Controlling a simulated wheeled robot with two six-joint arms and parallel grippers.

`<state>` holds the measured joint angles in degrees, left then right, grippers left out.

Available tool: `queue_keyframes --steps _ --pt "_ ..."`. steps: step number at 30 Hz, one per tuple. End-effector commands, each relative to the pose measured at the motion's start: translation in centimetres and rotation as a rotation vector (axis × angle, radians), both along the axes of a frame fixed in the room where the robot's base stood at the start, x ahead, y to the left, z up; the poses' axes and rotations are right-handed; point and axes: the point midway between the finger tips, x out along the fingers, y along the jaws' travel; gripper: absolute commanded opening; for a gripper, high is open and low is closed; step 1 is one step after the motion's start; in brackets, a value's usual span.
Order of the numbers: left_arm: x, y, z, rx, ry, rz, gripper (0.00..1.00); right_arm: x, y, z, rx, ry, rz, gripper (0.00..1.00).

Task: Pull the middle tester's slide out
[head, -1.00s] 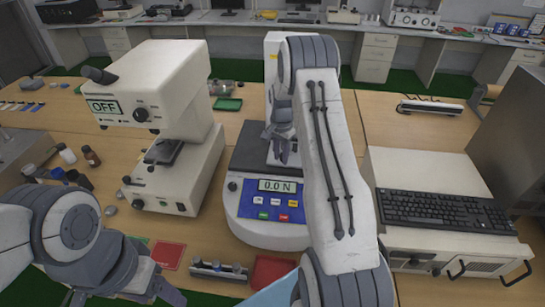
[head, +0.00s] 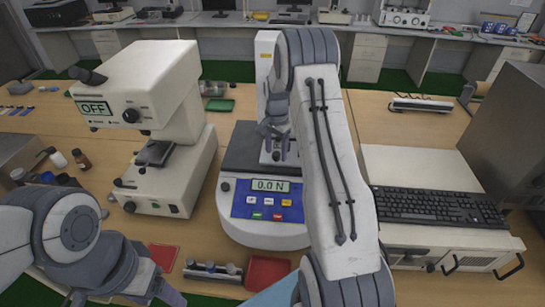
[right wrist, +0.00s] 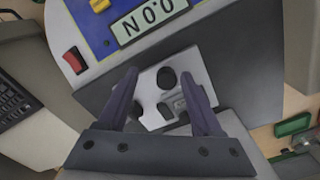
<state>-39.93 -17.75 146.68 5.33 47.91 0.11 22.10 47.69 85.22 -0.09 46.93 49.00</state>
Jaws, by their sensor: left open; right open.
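The middle tester (head: 232,205) is a white machine with a blue panel and a display reading 0.0 N. Its dark grey deck (head: 238,150) lies behind the panel, partly hidden by my right arm. My right gripper (head: 272,150) is open above the deck. In the right wrist view, a light metal plate (right wrist: 197,65) with dark knobs, perhaps the slide, lies between and beyond the open fingers (right wrist: 160,75). I cannot tell whether they touch it. My left gripper (head: 165,296) is open at the lower left, away from the tester.
A white tester (head: 160,85) reading OFF stands to the left. A keyboard (head: 435,206) lies on a white box unit to the right. A red tray (head: 268,272) and a holder with small cylinders (head: 212,272) sit at the front edge. Bottles (head: 82,160) stand at far left.

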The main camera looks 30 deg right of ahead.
Motion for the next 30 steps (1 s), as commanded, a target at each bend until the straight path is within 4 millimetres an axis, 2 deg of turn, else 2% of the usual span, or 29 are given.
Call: queue_keyframes --steps 1,6,13,18,30 --pt "0.0 0.0 -0.7 0.0 0.0 0.001 0.68 0.2 0.1 0.8 -0.002 -0.006 0.002 0.67" --pt "0.0 0.0 -1.7 0.0 0.0 0.001 0.68 0.4 0.4 4.3 -0.004 -0.008 0.006 0.67" --pt "0.0 0.0 -2.4 0.0 0.0 0.0 0.68 0.5 0.8 7.6 -0.004 -0.004 0.011 0.67" --pt "0.0 0.0 -2.5 0.0 0.0 0.0 0.68 0.4 0.8 8.4 -0.002 -0.003 0.011 0.67" --pt "0.0 0.0 -2.4 0.0 0.0 0.0 0.68 0.4 0.8 8.4 -0.003 -0.002 0.01 0.67"
